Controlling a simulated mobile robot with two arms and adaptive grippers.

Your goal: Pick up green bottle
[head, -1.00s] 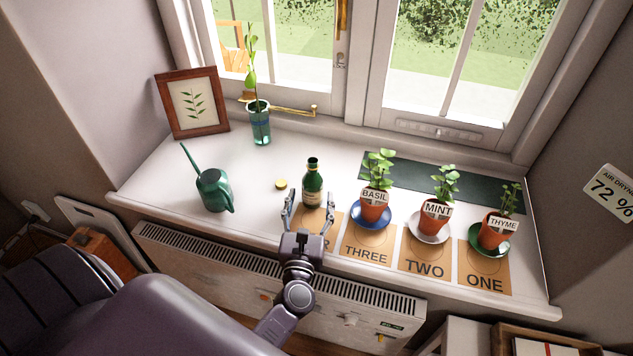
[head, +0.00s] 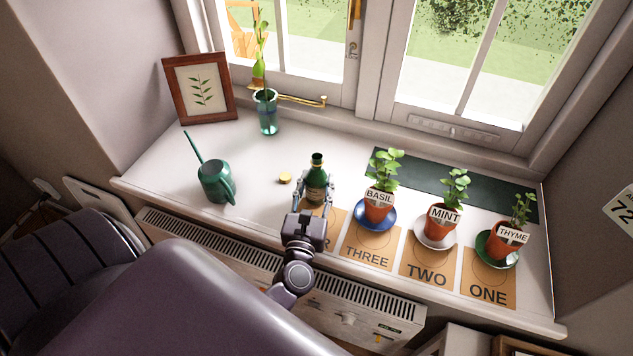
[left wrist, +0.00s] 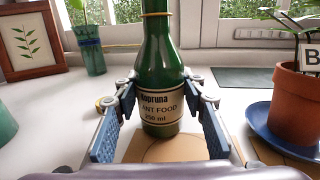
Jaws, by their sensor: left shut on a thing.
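The green bottle (head: 317,172) stands upright on the windowsill, over the left end of the row of brown cards. In the left wrist view the green bottle (left wrist: 160,70) has a cream label reading plant food, 250 ml, and a yellow band at its neck. My left gripper (head: 316,190) is shut on the bottle, with its fingers on either side of it. In the left wrist view the blue pads of the left gripper (left wrist: 163,120) flank the label. The bottle's lower part is partly hidden by the gripper in the head view. My right gripper is not in view.
Potted basil (head: 380,205), mint (head: 443,222) and thyme (head: 506,240) stand on saucers to the right. A green watering can (head: 215,182) and a yellow cap (head: 285,178) are to the left. A glass vase (head: 267,112) and a picture frame (head: 200,88) stand behind.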

